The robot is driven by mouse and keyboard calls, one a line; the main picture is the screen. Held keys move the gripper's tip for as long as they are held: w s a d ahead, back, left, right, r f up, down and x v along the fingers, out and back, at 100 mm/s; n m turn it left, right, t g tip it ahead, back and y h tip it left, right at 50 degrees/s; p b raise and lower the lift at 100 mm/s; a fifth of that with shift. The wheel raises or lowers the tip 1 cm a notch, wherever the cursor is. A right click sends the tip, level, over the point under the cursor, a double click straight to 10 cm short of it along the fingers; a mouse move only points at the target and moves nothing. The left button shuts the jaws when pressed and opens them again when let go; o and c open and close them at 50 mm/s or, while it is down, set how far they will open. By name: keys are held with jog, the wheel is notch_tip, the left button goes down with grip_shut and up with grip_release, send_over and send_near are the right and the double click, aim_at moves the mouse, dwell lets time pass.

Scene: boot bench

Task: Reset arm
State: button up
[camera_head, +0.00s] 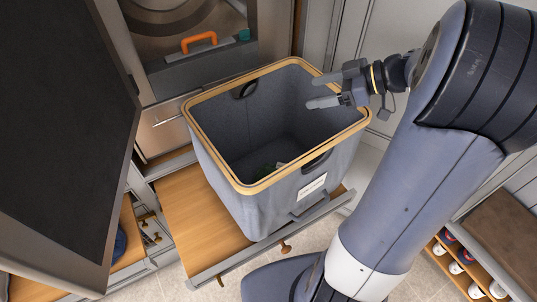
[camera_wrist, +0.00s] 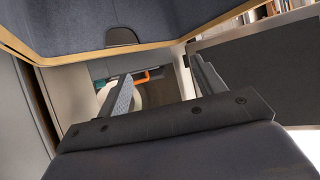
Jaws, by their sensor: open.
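My gripper (camera_head: 335,88) is open and empty. It hangs over the right rim of a grey fabric basket (camera_head: 236,205) with a wooden rim, its two fingers pointing left over the basket's opening. In the wrist view my gripper (camera_wrist: 160,88) shows its two fingers apart with nothing between them. The basket (camera_wrist: 75,25) fills the top of that view, with its rim crossing above the fingers.
The basket stands on a pulled-out wooden shelf (camera_head: 190,225). Behind it is a front-loading machine (camera_head: 165,30) with an orange handle (camera_head: 199,41). A dark panel (camera_head: 65,110) stands at the left. A shoe rack (camera_head: 460,265) with several shoes is at the lower right.

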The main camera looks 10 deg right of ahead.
jog(key=v, duration=0.3)
jog(key=shift+s+d+r, duration=0.15)
jog(key=shift+d, duration=0.15)
jog(key=w+a+f+p, duration=0.2)
jog(key=w+a+p, duration=0.2)
jog(key=a, duration=0.4)
jog(key=shift+w+a+p, duration=0.15)
jog(key=shift+a+p, duration=0.1)
jog(key=shift+p, duration=0.2)
dwell(0.4)
